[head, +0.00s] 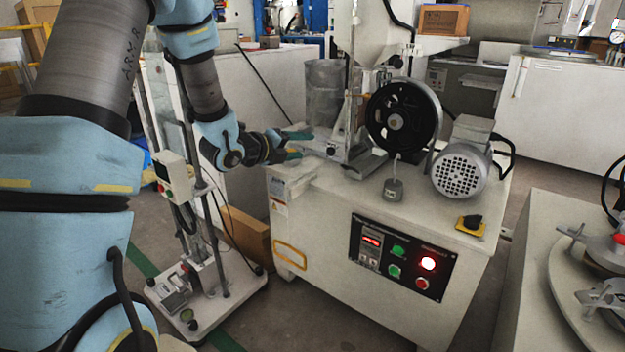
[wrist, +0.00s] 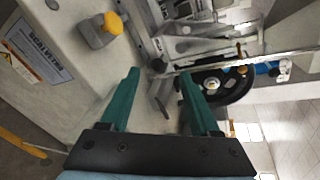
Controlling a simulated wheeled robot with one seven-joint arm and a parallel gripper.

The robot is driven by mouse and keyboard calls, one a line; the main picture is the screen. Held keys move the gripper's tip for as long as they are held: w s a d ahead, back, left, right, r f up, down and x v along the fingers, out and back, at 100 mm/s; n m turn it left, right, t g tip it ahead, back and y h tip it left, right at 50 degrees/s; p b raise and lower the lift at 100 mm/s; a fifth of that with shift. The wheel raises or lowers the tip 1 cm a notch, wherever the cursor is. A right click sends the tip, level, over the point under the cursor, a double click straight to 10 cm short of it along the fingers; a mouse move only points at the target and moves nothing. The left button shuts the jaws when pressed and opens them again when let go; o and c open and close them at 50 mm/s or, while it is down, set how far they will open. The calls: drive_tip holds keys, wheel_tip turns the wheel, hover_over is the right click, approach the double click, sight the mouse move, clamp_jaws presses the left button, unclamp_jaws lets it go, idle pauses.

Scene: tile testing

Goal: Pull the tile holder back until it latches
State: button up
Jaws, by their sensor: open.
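The metal assembly that appears to be the tile holder (head: 330,148) stands on the machine top, left of the dark wheel (head: 398,117). In the wrist view its metal frame (wrist: 190,47) is just beyond the fingertips, with the wheel (wrist: 222,88) to the right. My gripper (head: 300,144) is open, at the machine's left edge and pointing right toward the holder. In the wrist view my gripper (wrist: 159,73) has its two green fingers apart. A short grey bar (wrist: 162,107) shows in the gap between them; I cannot tell whether anything touches it. Nothing is clearly gripped.
A grey motor (head: 460,170) and a hanging grey weight (head: 393,190) are right of the holder. The control panel (head: 402,254) is on the machine's front. A grey block with a yellow knob (wrist: 112,22) lies left of the holder. A wheeled stand (head: 205,297) is below my arm.

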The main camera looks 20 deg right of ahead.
sight(328, 152)
drive_tip(key=shift+s+d+f+m+g+h+b, duration=0.25)
drive_tip(key=shift+s+f+m+h+b, duration=0.1)
drive_tip(key=shift+f+m, duration=0.25)
drive_tip(key=shift+s+d+f+m+g+h+b, duration=0.2)
drive_tip(key=shift+d+f+m+g+h+b, duration=0.1)
drive_tip(key=shift+f+m, duration=0.25)
drive_tip(key=b+x, duration=0.2)
drive_tip(key=x, duration=0.8)
drive_tip(key=shift+w+d, duration=0.1)
drive_tip(key=shift+w, duration=0.15)
clamp_jaws()
